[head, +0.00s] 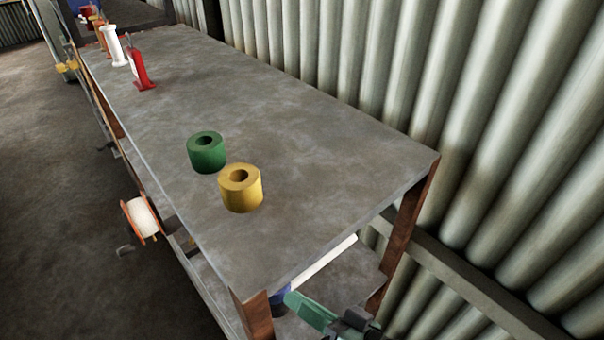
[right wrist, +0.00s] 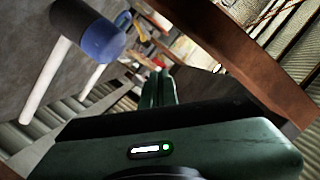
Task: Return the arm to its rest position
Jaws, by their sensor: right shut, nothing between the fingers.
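My right gripper (head: 292,300) is at the bottom of the head view, below the near end of the workbench top (head: 300,150). Its green fingers are shut and empty; they also show in the right wrist view (right wrist: 158,75). A mallet with a blue head (right wrist: 103,38) and a pale handle (right wrist: 45,80) shows at the upper left of the right wrist view, apart from the fingers. Part of a blue object (head: 281,299) shows beside the fingertips in the head view. My left gripper is in neither view.
A green roll (head: 207,153) and a yellow roll (head: 240,188) stand on the bench top. A red item (head: 139,72) and a white one (head: 113,47) stand at the far end. A rusty leg (head: 405,225) and the corrugated wall (head: 480,130) are close on the right.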

